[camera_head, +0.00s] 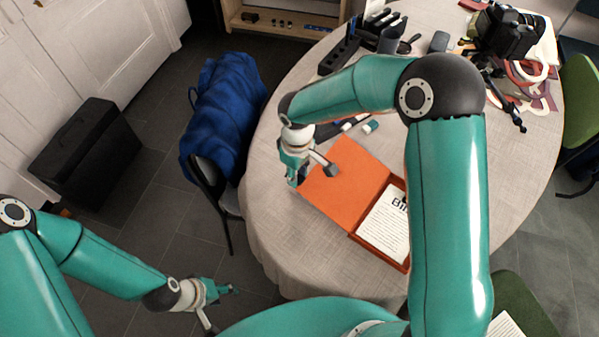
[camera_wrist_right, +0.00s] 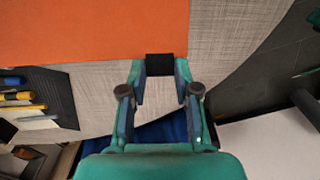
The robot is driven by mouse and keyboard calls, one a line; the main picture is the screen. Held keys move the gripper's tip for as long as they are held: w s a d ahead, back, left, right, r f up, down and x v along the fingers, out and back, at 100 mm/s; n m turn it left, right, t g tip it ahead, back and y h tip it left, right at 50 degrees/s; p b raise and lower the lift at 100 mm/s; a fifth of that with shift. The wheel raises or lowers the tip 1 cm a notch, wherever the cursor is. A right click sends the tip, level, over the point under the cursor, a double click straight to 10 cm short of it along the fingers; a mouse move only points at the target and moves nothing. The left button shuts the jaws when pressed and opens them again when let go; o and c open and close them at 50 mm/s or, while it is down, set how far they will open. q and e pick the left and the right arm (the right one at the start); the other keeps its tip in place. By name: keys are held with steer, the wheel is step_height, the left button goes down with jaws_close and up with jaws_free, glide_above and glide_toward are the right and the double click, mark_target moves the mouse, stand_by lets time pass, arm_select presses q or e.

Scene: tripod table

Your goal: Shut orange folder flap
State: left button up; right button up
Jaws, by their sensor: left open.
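The orange folder lies open on the round table. Its orange flap (camera_head: 348,185) is spread flat to the left, and its other half holds a printed white sheet (camera_head: 384,226). My right gripper (camera_head: 293,183) is at the flap's outer left edge. In the right wrist view the flap (camera_wrist_right: 95,28) fills the upper left. There my right gripper (camera_wrist_right: 160,72) has its fingers apart, with a black tab (camera_wrist_right: 160,64) at the flap's edge between the fingertips. Whether they touch it I cannot tell. My left gripper (camera_head: 234,290) is open and empty, off the table's left side.
A chair with a blue jacket (camera_head: 222,110) stands left of the table (camera_head: 285,250). A pen tray (camera_wrist_right: 50,98) lies beside the flap. A black organiser (camera_head: 345,48), a camera (camera_head: 508,30) and clutter occupy the far side. A green chair (camera_head: 520,305) is near the front right.

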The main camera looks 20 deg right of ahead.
steer(key=shift+r, duration=0.15)
stand_by(0.3)
steer(key=shift+s+d+r+p, duration=0.15)
steer(key=shift+s+r+p, duration=0.2)
steer(key=shift+r, duration=0.3)
steer(key=shift+s+d+r+p, duration=0.1)
steer(key=shift+d+r+p, duration=0.05)
steer(key=shift+r+p, duration=0.4)
steer(key=shift+r, duration=0.15)
steer(key=shift+s+d+r, duration=0.1)
steer(key=shift+r, duration=0.2)
steer(key=shift+s+d+r+p, duration=0.15)
steer(key=shift+s+r+p, duration=0.15)
steer(key=shift+r, duration=0.2)
steer(key=shift+s+d+r+p, duration=0.15)
steer(key=shift+r+p, duration=0.1)
steer(key=shift+r, duration=0.3)
steer(key=shift+s+d+r+p, duration=0.3)
steer(key=shift+s+r+p, duration=0.15)
steer(key=shift+r, duration=0.25)
steer(key=shift+s+d+r, duration=0.2)
steer(key=shift+s+r, duration=0.05)
steer(key=shift+r, duration=0.1)
